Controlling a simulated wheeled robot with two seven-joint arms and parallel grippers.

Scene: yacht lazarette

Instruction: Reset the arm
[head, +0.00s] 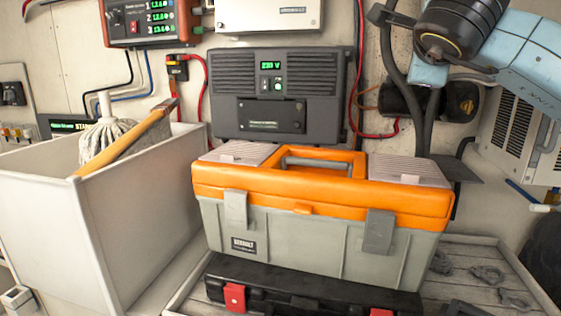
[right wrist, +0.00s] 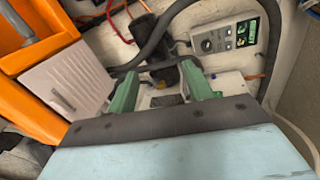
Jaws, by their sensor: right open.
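My right arm (head: 500,50), light blue with dark joints, hangs in at the top right of the head view, in front of the wall gear and right of the toolbox. My right gripper (right wrist: 162,88) shows in the right wrist view as two green fingers standing apart, with nothing held between them. The orange toolbox lid (right wrist: 35,35) lies to the left of these fingers in that view. My right fingertips cannot be made out in the head view. My left arm and gripper are not in view.
A grey toolbox with an orange lid (head: 320,205) stands on a black case (head: 290,295). A white bin (head: 45,215) at left holds a mop (head: 105,140). Black hoses (head: 390,75) and a grey charger unit (head: 275,95) are along the wall. A meter (right wrist: 225,38) shows upper right in the wrist view.

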